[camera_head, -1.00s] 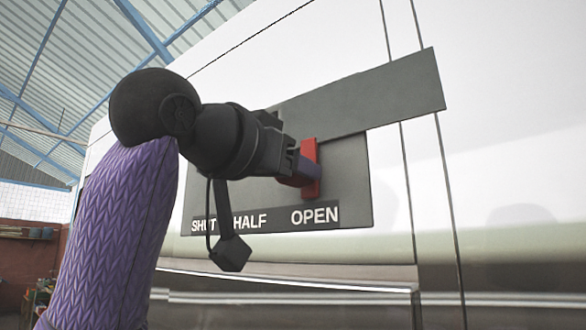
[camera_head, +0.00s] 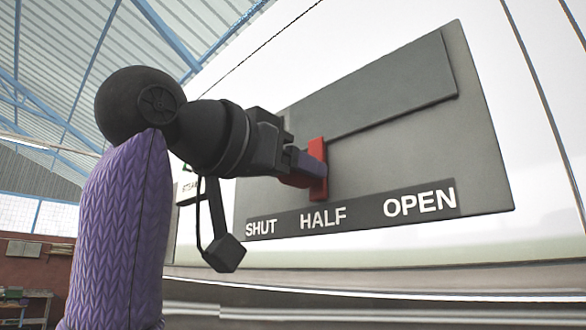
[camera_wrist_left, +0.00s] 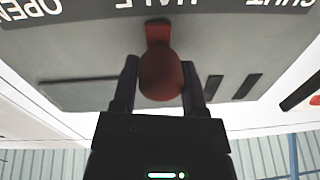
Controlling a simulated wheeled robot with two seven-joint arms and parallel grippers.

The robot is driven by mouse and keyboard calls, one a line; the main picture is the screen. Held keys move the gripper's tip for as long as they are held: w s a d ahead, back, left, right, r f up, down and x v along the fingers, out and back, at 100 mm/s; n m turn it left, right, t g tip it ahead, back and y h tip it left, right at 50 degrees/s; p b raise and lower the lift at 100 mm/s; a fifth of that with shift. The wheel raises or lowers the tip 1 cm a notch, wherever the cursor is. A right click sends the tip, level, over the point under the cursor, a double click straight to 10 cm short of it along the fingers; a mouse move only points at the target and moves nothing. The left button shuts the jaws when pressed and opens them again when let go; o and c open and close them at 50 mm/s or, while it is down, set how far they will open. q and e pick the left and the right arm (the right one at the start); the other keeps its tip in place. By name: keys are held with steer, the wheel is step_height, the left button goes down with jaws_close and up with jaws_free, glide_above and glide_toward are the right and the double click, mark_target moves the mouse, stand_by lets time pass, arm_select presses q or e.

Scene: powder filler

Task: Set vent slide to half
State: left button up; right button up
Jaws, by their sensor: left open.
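The vent slide is a flat dark grey plate (camera_head: 385,95) on a grey panel, with an upright red handle (camera_head: 318,170). In the head view the handle stands above the word HALF on the label strip (camera_head: 352,214), which reads SHUT, HALF, OPEN. My left gripper (camera_head: 306,166) is at the handle. In the left wrist view, which is upside down, its two open fingers (camera_wrist_left: 160,64) stand on either side of the red handle (camera_wrist_left: 160,72). Any small gap or contact there is hard to tell. My right gripper is not in view.
The grey panel (camera_head: 485,165) sits on a large white machine wall (camera_head: 400,30). Dark slots (camera_wrist_left: 214,88) show in the panel in the wrist view. A shelf with small items (camera_head: 20,302) stands far off at lower left.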

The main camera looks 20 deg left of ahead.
arm_select(q)
steer(key=o, duration=0.4)
steer(key=shift+s, duration=0.1)
steer(key=b+v, duration=0.4)
steer(key=v, duration=0.6)
